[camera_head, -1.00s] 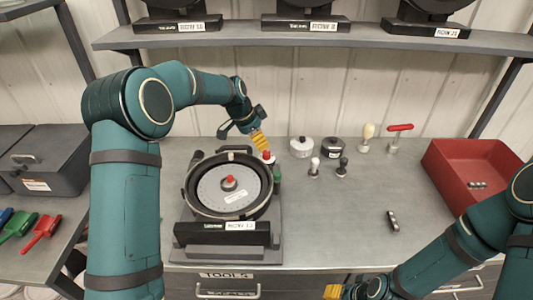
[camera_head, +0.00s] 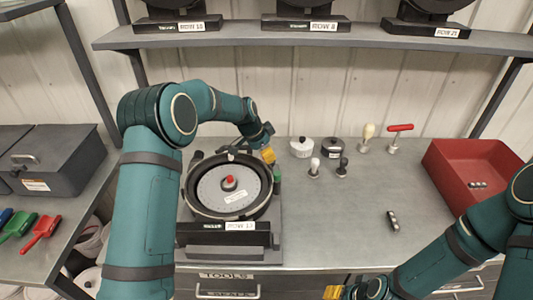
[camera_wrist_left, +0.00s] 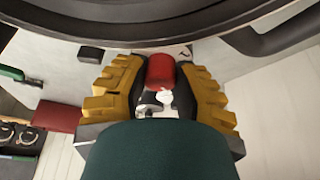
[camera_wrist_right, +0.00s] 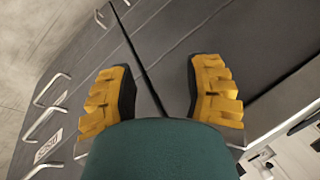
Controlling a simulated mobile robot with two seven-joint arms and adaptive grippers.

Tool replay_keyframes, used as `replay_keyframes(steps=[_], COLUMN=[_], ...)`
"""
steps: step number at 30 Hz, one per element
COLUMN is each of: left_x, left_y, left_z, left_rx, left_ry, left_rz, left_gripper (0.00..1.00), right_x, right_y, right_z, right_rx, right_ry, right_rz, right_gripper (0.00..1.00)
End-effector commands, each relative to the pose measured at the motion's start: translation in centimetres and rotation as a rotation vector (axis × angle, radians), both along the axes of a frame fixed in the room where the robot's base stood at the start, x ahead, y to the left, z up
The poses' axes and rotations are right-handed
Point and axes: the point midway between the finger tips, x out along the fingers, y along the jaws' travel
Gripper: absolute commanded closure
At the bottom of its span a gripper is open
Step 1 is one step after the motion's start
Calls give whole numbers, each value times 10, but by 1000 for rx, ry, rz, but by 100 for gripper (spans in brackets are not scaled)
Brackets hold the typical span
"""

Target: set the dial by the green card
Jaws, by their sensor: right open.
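The seed meter (camera_head: 195,240) stands on the bench with a round grey perforated disc (camera_head: 212,193) and a red centre knob (camera_head: 229,183). Its front label seems to read ROW 13. My left gripper (camera_head: 268,154) is at the meter's back right edge. In the left wrist view, a small red knob (camera_wrist_left: 160,72) sits between its fingers, which look closed on it; the head view hides this knob. A green piece (camera_head: 277,175) stands just beside. I see no green card clearly. My right gripper (camera_wrist_right: 160,90) is open and empty, low at the bench front.
A red tray (camera_head: 435,165) is at far right. A small metal cylinder (camera_head: 392,220) lies on clear bench. A shelf (camera_head: 300,40) runs behind.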

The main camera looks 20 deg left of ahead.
Motion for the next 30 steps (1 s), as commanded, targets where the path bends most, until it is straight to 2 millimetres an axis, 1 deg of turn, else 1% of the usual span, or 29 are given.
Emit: replay_keyframes(steps=[8,14,21,30], left_x=[0,0,-1,0], left_y=[0,-1,-2,-1], left_z=[0,0,-1,0], left_rx=[-1,-1,0,0], left_ry=[1,-1,0,1], left_rz=[3,48,191,389], left_gripper=[100,100,100,100], right_x=[0,0,-2,-3], right_y=[0,0,0,1], right_z=[0,-3,-7,-8], right_rx=[0,0,1,2], right_ry=[0,1,5,6], right_rz=[0,0,4,4], right_gripper=[49,49,49,49])
